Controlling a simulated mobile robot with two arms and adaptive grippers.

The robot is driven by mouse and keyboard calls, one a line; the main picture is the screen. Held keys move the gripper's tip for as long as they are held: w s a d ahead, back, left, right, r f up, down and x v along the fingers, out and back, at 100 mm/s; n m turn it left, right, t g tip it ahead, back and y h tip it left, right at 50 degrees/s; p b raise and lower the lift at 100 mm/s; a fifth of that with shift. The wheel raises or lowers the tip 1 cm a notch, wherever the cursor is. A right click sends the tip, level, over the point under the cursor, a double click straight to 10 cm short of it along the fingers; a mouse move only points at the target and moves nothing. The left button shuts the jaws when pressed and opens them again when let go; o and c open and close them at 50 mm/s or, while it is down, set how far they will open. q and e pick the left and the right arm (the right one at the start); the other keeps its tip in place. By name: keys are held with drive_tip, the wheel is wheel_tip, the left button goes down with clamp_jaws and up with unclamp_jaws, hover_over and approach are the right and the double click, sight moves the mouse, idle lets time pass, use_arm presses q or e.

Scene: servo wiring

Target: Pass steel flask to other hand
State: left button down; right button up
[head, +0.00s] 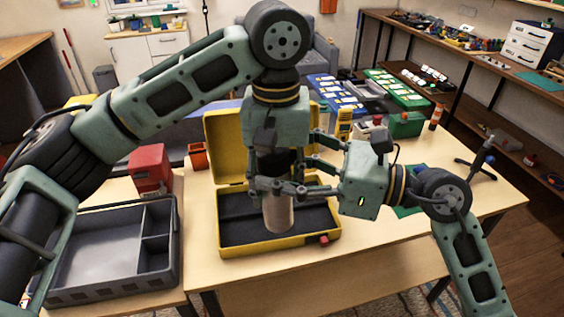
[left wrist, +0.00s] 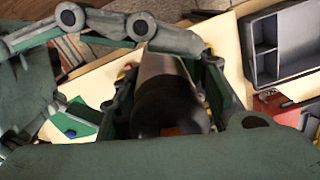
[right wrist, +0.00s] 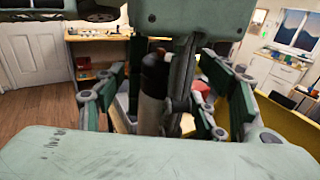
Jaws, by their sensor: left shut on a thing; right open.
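The steel flask (head: 278,216) hangs upright, dark at the top and pale below, over the open yellow case. My left gripper (head: 275,163) comes down from above and is shut on its upper part. In the left wrist view the flask (left wrist: 170,95) lies between the left fingers, its dark end toward the camera. My right gripper (head: 288,178) reaches in from the right and is open, with its fingers around the flask's height. In the right wrist view the flask (right wrist: 151,95) stands between the spread right fingers. Whether they touch it is hidden.
The yellow case (head: 262,243) lies open below on the table, lid raised behind. A grey divided tray (head: 92,293) and a red box (head: 150,168) are at left. A green box (head: 405,125) and other items stand behind right. The front right tabletop is clear.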

drive_tip(key=shift+c, duration=0.4)
drive_tip(key=c, duration=1.1)
drive_tip(key=o, duration=1.2)
drive_tip(key=v, duration=1.2)
